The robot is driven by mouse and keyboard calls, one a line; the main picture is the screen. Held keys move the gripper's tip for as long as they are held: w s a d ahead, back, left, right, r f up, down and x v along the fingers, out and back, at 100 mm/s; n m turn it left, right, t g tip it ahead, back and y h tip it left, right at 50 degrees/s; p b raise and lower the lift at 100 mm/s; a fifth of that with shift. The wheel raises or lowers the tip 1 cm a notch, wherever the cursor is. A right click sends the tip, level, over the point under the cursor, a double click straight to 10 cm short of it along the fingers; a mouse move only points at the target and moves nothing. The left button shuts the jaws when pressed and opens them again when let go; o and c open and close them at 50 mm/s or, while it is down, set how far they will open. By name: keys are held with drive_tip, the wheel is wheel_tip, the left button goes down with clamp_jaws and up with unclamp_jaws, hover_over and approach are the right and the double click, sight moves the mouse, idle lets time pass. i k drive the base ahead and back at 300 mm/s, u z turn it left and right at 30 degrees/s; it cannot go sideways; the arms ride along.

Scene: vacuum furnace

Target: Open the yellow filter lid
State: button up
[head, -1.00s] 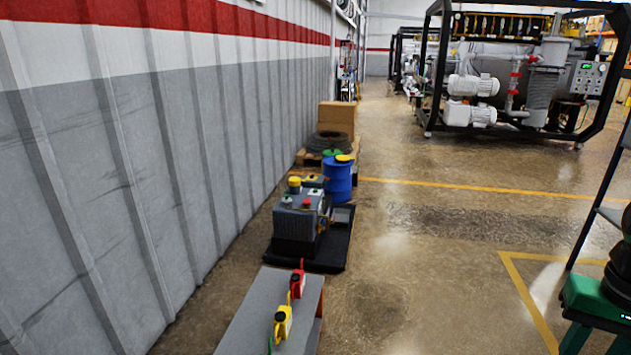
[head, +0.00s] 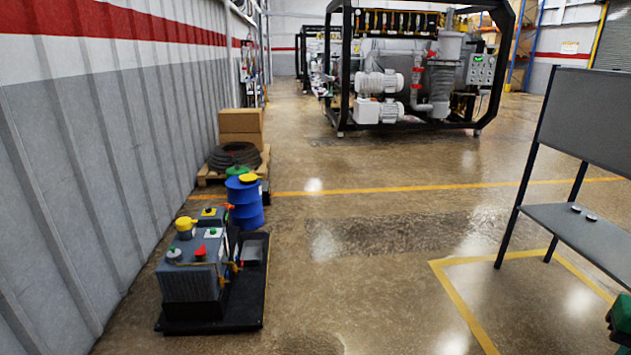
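A grey pump unit (head: 190,281) stands on a black tray (head: 243,313) on the floor at left, near the wall. A round yellow lid (head: 185,224) sits on top of it at the back left and looks closed. A smaller yellow part (head: 209,211) is behind it to the right. Red and green knobs show on the unit's top. Another yellow lid-like piece (head: 249,179) lies on the blue drum (head: 245,205) behind the unit. My gripper is not in view.
Boxes (head: 240,127) and a dark coil (head: 234,156) sit on a pallet behind the drum. A large black-framed machine (head: 420,80) stands at the back. A grey board with a shelf (head: 588,236) is at right. The middle floor is clear.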

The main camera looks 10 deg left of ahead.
sight(183, 223)
drive_tip(key=z, duration=0.15)
drive_tip(key=i, duration=2.3)
drive_tip(key=u, duration=0.8)
drive_tip(key=i, duration=0.9)
drive_tip(key=u, duration=1.15)
drive_tip(key=i, duration=0.7)
drive_tip(key=u, duration=0.35)
